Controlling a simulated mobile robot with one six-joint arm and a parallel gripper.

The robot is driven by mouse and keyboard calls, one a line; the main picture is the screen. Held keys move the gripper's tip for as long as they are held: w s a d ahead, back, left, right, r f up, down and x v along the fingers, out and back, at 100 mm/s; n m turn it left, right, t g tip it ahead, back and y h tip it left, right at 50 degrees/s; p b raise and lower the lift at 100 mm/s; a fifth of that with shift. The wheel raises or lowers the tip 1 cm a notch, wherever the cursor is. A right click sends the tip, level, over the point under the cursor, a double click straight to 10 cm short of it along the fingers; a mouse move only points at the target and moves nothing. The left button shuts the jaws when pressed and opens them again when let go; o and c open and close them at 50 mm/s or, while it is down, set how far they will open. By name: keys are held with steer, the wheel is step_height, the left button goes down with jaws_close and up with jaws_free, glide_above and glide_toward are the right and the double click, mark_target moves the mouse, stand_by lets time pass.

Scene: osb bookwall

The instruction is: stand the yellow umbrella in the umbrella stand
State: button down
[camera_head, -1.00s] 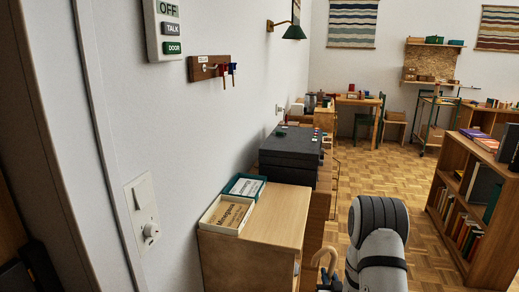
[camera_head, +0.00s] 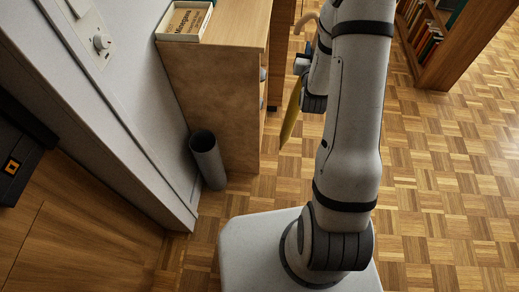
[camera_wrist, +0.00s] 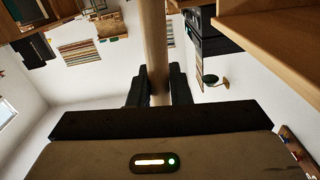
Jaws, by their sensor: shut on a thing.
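The yellow umbrella (camera_head: 291,115) hangs canopy down, slightly tilted, beside the wooden cabinet in the head view. Its curved pale wooden handle (camera_head: 307,20) is at the top. My gripper (camera_head: 303,63) is shut on the umbrella below the crook, partly hidden by my arm. In the wrist view, the pale wooden handle (camera_wrist: 154,40) runs up between the fingers of my gripper (camera_wrist: 158,88). The umbrella stand (camera_head: 208,162), a dark grey open cylinder, stands upright on the floor between wall and cabinet, left of and lower than the umbrella. Its inside looks dark.
The wall with a door edge (camera_head: 150,170) is close on the left. A bookshelf (camera_head: 450,45) is at upper right. Parquet floor (camera_head: 440,190) is clear on the right.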

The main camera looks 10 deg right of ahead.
steer(key=s+d+r+m+g+h, duration=0.1)
steer(key=s+d+r+m+h, duration=0.1)
steer(key=r, duration=0.4)
steer(key=shift+s+d+r+h, duration=0.4)
steer(key=shift+s+d+h, duration=0.1)
steer(key=w+a+f, duration=0.2)
steer(key=a+f, duration=0.1)
steer(key=a, duration=0.3)
steer(key=w+a+f, duration=0.1)
steer(key=a+f, duration=0.3)
steer(key=a, duration=0.3)
steer(key=shift+w+a+f+b, duration=0.3)
steer(key=shift+w+b, duration=0.05)
steer(key=shift+f+b, duration=0.25)
steer(key=shift+b, duration=0.05)
steer(key=c, duration=1.3)
jaws_free()
steer(key=shift+c, duration=0.2)
steer(key=shift+r+p, duration=0.15)
steer(key=shift+p, duration=0.5)
